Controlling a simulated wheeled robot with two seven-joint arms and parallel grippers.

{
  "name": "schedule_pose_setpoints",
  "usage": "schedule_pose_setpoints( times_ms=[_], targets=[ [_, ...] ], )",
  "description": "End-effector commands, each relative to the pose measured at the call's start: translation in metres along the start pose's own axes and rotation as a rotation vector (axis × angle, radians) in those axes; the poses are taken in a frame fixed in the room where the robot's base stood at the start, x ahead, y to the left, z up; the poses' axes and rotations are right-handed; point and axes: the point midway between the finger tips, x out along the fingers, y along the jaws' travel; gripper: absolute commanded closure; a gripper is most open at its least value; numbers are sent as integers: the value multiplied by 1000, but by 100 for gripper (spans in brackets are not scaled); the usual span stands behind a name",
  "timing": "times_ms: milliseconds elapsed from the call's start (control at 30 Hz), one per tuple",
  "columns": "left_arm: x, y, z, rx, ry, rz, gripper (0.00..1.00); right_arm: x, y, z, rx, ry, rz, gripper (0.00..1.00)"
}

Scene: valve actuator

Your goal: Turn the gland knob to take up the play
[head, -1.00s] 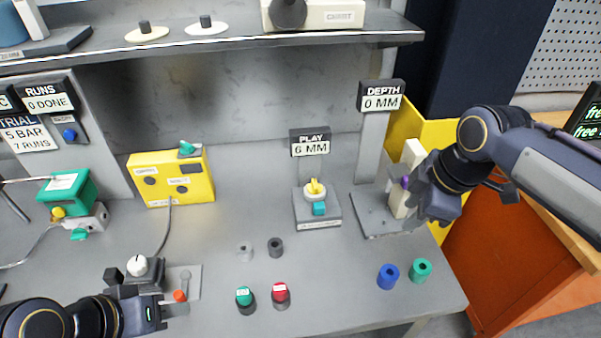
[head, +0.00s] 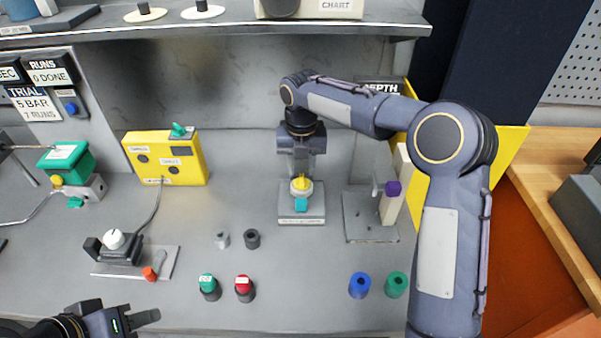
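The yellow gland knob (head: 301,184) sits on a pale round collar on a small grey stand (head: 302,217) with a teal block (head: 301,205) at its front. My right gripper (head: 300,172) points down from behind and above, with its fingertips at or just over the knob. I cannot tell whether they touch it or how far apart they are. The gripper hides the PLAY sign, so its reading is not visible. My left gripper (head: 148,317) is low at the bottom left, away from the knob, and its finger gap is unclear.
The depth stand (head: 370,229) with a purple knob (head: 393,188) is just right of the gland stand. Green (head: 208,283) and red (head: 243,285) buttons, blue (head: 360,286) and green (head: 396,285) rings stand in front. A yellow box (head: 166,158) is left. The shelf (head: 230,32) overhangs behind.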

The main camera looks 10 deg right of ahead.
Motion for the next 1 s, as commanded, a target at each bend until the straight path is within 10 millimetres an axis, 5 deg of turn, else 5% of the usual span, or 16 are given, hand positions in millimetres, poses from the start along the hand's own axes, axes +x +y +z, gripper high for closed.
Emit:
schedule_pose_setpoints(
  times_ms=[200,533,800,1000],
  targets=[
    [-2,1,-1,0,0,0,64,24,0,0,0,1,-1,66],
    [-2,1,-1,0,0,0,64,29,0,0,2,0,1,66],
    [-2,1,-1,0,0,0,64,28,0,0,2,-1,1,100],
    [-2,1,-1,0,0,0,64,28,0,0,5,0,1,100]
  ],
)
